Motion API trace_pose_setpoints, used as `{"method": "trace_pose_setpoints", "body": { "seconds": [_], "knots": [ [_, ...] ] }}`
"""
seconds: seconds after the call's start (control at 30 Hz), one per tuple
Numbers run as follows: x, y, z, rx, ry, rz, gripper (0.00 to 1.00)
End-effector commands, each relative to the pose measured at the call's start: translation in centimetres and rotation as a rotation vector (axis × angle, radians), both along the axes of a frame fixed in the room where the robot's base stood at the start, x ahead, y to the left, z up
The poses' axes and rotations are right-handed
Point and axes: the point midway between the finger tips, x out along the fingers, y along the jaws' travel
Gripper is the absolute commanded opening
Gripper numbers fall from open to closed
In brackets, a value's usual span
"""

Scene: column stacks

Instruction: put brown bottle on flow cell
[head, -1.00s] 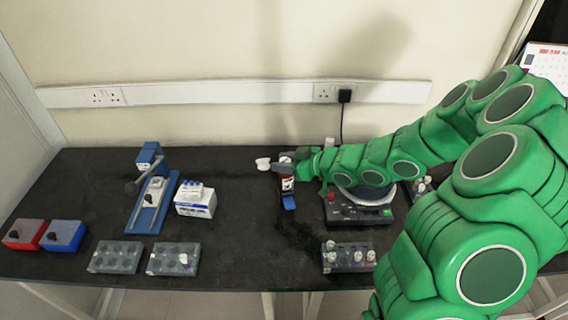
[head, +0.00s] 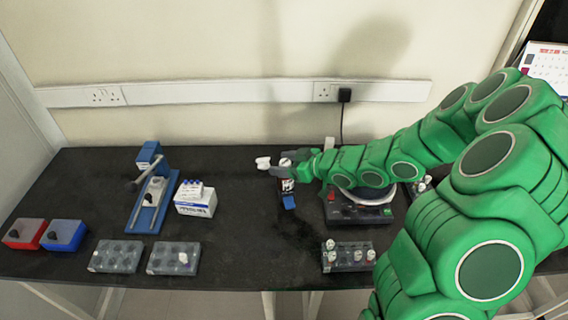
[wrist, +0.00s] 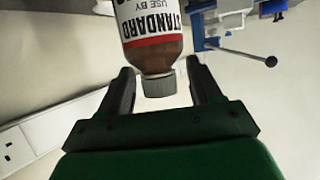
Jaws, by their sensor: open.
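The brown bottle (head: 286,184), with a white and red label, stands toward the back middle of the black bench in the head view. In the wrist view the bottle (wrist: 150,40) shows its label and grey cap (wrist: 158,84). My gripper (head: 287,170) is at the bottle's upper part. In the wrist view my gripper (wrist: 160,85) is open, with one finger on each side of the cap and gaps visible. No object is clearly recognisable as the flow cell; a blue stand with a pale plate and lever (head: 152,192) is at left.
A white and blue box (head: 195,204) stands beside the blue stand. Grey racks (head: 115,257) line the front. A dark device (head: 360,214) is at right under my arm. The middle front of the bench is clear.

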Motion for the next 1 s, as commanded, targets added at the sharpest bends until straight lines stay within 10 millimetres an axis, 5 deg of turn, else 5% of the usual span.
{"method": "trace_pose_setpoints", "body": {
  "seconds": [1.0],
  "knots": [
    [-3.7,-6.6,3.4,-0.002,-0.001,-0.001,0.64]
  ]
}}
